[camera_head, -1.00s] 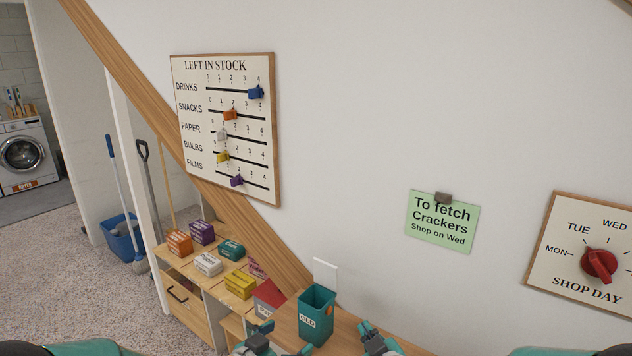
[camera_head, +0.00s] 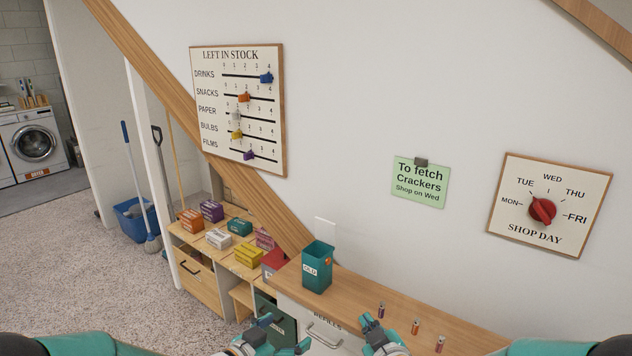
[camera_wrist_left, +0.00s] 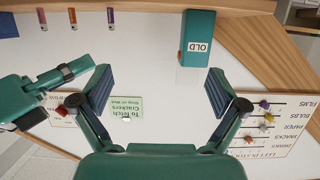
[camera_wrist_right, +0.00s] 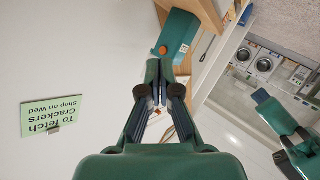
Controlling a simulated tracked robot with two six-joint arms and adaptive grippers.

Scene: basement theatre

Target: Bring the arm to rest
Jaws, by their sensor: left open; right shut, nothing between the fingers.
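My left gripper (camera_head: 284,334) is low in the head view, in front of the shelf. It is open and empty, and its spread fingers show in the left wrist view (camera_wrist_left: 160,88). My right gripper (camera_head: 372,322) is to its right, in front of the wooden ledge. Its fingers are together with nothing between them in the right wrist view (camera_wrist_right: 160,75). Both grippers appear apart from the things around them. The upper arm links are mostly out of the head view.
A teal OLD bin (camera_head: 317,270) stands on the wooden ledge (camera_head: 350,291), with several batteries (camera_head: 415,327) to its right. Small boxes (camera_head: 248,256) sit on the shelf at left. The stock board (camera_head: 238,110), green note (camera_head: 420,183) and shop-day dial (camera_head: 542,210) are on the wall.

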